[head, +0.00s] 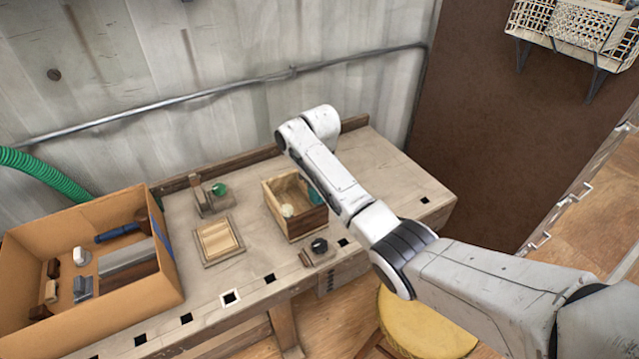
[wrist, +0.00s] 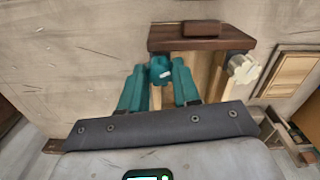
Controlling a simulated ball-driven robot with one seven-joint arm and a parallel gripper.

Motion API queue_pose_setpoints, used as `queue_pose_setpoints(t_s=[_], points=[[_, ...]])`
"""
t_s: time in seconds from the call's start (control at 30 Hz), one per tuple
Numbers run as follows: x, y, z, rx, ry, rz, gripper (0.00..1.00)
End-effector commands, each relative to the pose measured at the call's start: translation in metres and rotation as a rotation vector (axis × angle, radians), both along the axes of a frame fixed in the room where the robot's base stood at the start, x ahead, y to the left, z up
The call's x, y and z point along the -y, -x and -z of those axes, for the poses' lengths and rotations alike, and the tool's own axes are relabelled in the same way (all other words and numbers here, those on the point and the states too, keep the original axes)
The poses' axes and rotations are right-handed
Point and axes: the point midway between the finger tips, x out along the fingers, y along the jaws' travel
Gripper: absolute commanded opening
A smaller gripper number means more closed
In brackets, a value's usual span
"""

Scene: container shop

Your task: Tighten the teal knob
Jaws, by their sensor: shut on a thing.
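The teal knob (wrist: 160,70) sits between the teal fingers of my gripper (wrist: 160,76) in the wrist view. The fingers are shut on it and cover its sides. The knob is at the wooden box (head: 309,224), which also shows in the wrist view (wrist: 187,45) with a dark edge. A cream lobed knob (wrist: 243,69) stands beside it on the same box, clear of my fingers. In the head view a teal patch (head: 315,196) shows at the box next to my arm; I cannot tell knob from fingertip there. The knob's shaft is hidden.
A dark knob on a block (head: 319,246) is just in front. A cardboard box (head: 110,299) of tools fills the bench's left. A yellow stool (head: 427,322) stands in front.

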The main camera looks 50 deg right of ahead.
Motion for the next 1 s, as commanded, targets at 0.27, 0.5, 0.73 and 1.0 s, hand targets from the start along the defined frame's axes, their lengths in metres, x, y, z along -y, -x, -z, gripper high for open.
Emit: queue_pose_setpoints(t_s=[0.27,0.5,0.73,1.0], points=[[-0.0009,-0.0009,-0.0036,0.001,0.000,0.263,0.01],[-0.0008,-0.0013,-0.0030,0.003,0.000,0.473,0.01],[-0.0004,-0.0016,-0.0024,0.004,0.001,0.628,0.01],[-0.0002,-0.0016,-0.0020,0.004,0.001,0.728,0.01]])
